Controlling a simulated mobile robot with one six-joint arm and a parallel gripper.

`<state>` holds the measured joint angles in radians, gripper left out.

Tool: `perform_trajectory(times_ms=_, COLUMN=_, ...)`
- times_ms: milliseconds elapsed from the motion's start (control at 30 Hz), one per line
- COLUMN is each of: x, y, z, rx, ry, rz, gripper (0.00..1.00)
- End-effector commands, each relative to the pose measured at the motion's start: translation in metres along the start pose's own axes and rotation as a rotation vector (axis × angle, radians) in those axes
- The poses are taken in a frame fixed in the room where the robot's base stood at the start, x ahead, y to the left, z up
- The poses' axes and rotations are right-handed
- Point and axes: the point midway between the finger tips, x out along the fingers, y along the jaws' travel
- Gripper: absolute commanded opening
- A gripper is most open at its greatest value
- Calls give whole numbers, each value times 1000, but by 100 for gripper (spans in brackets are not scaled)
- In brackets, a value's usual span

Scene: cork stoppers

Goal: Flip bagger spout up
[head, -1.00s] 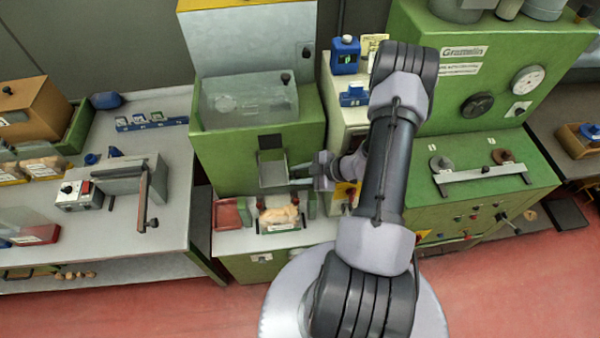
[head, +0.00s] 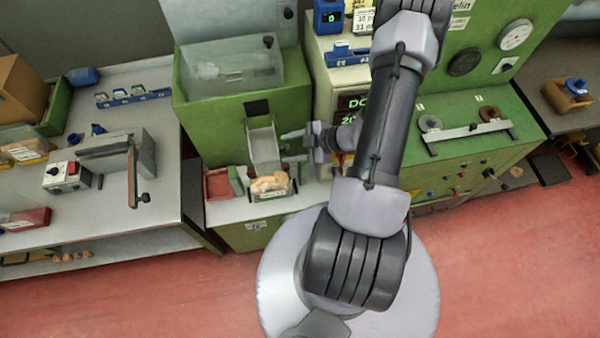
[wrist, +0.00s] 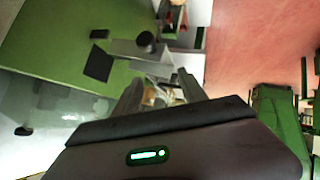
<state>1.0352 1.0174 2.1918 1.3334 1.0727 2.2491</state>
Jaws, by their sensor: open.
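The bagger spout (head: 263,147) is a grey metal chute on the front of the green bagger (head: 220,125). It slopes down from below a dark square opening, and its lower end is just above a bag of corks (head: 270,185). My gripper (head: 284,146) is open and empty at the spout's right side, with the fingers pointing at it. I cannot tell whether they touch. In the wrist view, the spout (wrist: 125,49) with a black knob (wrist: 146,39) lies beyond my open fingers (wrist: 158,85).
A red tray (head: 217,184) sits left of the cork bag. A cream unit with a lit display (head: 353,102) stands close behind my wrist. A workbench (head: 95,205) is at left and a green machine (head: 480,150) at right. The red floor in front is clear.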

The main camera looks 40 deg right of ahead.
Motion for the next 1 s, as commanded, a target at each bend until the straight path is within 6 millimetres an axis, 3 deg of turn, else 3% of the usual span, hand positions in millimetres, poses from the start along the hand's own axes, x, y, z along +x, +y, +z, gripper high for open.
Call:
perform_trajectory(times_ms=200, x=-31, y=-56, z=-11, rx=5, ry=-1, rz=2, gripper=50)
perform_trajectory(times_ms=400, x=-48, y=-86, z=-19, rx=1, ry=-1, rz=1, gripper=50)
perform_trajectory(times_ms=900, x=-51, y=-91, z=-20, rx=-7, ry=0, rz=-1, gripper=50)
perform_trajectory(times_ms=967, x=-47, y=-88, z=-22, rx=-83, ry=7, rz=-15, gripper=50)
perform_trajectory(times_ms=1000, x=-43, y=-85, z=-25, rx=-204, ry=19, rz=-36, gripper=50)
